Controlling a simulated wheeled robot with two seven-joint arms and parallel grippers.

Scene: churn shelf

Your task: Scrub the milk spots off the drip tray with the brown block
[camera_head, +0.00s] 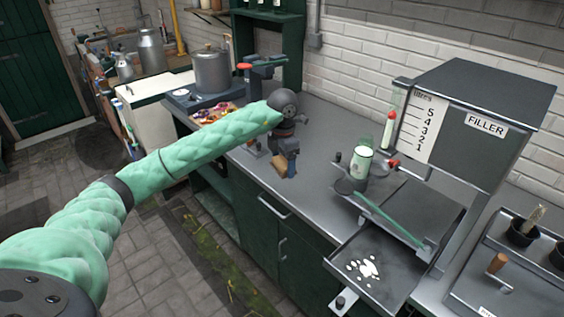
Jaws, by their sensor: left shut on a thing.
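My left arm, in a padded green sleeve, reaches from the lower left to over the counter edge. My left gripper (287,164) points down and is shut on the brown block (279,165), which is small and partly hidden by the fingers. The dark drip tray (390,251) juts out from the filler at the lower right. Several white milk spots (366,268) lie on its left part. The block is up and left of the tray, well apart from it. My right gripper is not in view.
The filler (465,120) stands behind the tray. A pale green-and-white container (361,160) and a long green bar (392,218) are near the tray. A rack with dark cups (522,233) is at the right. A steel pot (212,72) stands at the back left.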

